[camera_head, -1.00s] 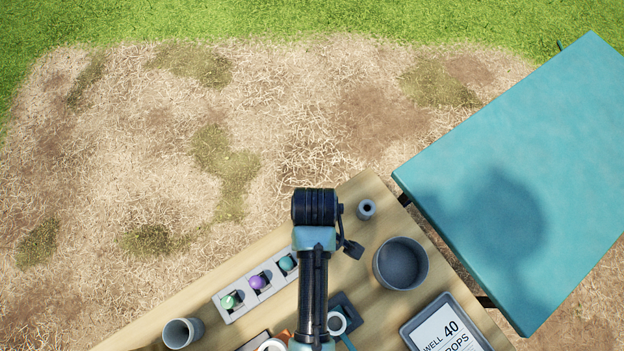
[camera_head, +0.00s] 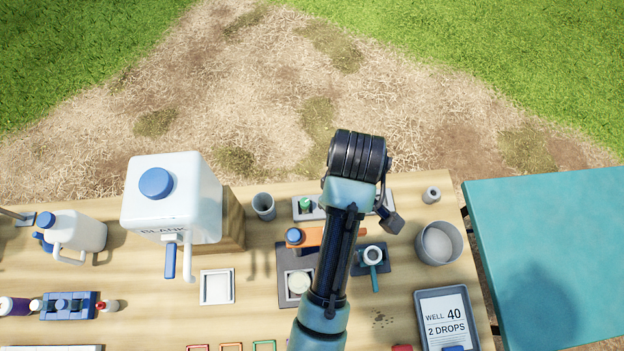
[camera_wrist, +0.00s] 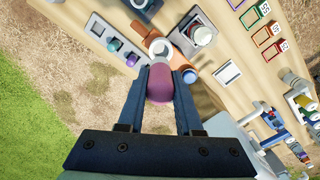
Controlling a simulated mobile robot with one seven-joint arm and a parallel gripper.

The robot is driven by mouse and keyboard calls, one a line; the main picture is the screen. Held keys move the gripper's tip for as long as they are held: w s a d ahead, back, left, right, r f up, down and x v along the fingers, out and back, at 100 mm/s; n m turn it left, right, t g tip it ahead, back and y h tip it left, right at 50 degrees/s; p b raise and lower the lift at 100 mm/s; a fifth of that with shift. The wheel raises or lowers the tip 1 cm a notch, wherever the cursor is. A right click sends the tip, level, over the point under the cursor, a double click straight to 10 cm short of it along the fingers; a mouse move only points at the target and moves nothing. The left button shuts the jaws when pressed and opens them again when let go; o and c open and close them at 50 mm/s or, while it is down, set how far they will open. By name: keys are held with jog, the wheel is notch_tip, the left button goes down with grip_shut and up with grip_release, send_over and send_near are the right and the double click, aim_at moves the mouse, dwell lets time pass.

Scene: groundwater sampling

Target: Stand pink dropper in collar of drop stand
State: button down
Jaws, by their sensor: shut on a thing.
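In the wrist view my gripper (camera_wrist: 160,76) is shut on the pink dropper (camera_wrist: 160,86) by its pink-purple bulb. The drop stand has an orange arm (camera_head: 318,237) with a blue knob (camera_head: 294,235), over a dark base (camera_head: 284,262) with a white cup (camera_head: 299,282).
A rack (camera_wrist: 104,38) holds other coloured droppers. A teal-handled ring (camera_head: 373,255) stands right of my arm, near a grey bowl (camera_head: 438,243). A grey cup (camera_head: 263,206) and a large white jug (camera_head: 172,200) are to the left. A tablet (camera_head: 446,317) lies front right.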

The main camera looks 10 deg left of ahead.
jog(key=shift+s+a, duration=0.15)
jog(key=shift+s, duration=0.05)
jog(key=f, duration=0.3)
jog(key=f+p, duration=0.1)
jog(key=f, duration=0.1)
jog(key=shift+w+f, duration=0.1)
jog(key=shift+w, duration=0.2)
jog(key=shift+f+p, duration=0.35)
jog(key=shift+f, duration=1.85)
jog(key=shift+s, duration=0.1)
jog(key=shift+f, duration=0.15)
jog(key=c, duration=0.6)
grip_release()
